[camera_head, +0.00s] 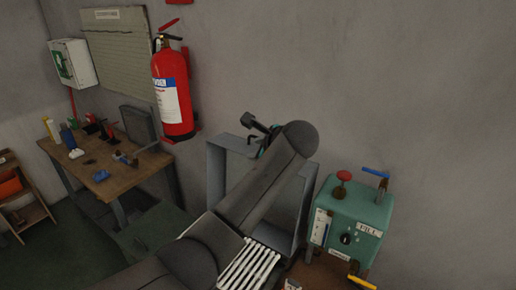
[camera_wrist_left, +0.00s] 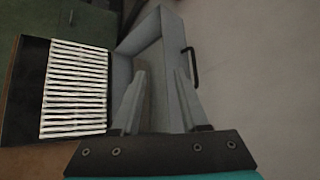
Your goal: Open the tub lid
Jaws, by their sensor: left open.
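The tub's lid (camera_head: 216,165) looks like a grey, shallow, rimmed panel standing raised near the wall, with its hollow side facing me. My dark left arm hides much of its middle. In the left wrist view the grey rimmed shape (camera_wrist_left: 128,68) shows with a black handle (camera_wrist_left: 192,66) on its right edge. My left gripper (camera_head: 262,130) is at the panel's top edge, partly hidden by its own wrist. In the wrist view its fingers (camera_wrist_left: 161,73) are apart with nothing clearly held between them. Contact with the panel cannot be told. My right gripper is out of view.
A rack of white slats (camera_head: 250,268) lies in front of the panel. A green box (camera_head: 350,222) with a red knob and blue and yellow levers stands to the right. A red extinguisher (camera_head: 172,90) hangs on the wall. A wooden bench (camera_head: 118,180) stands left.

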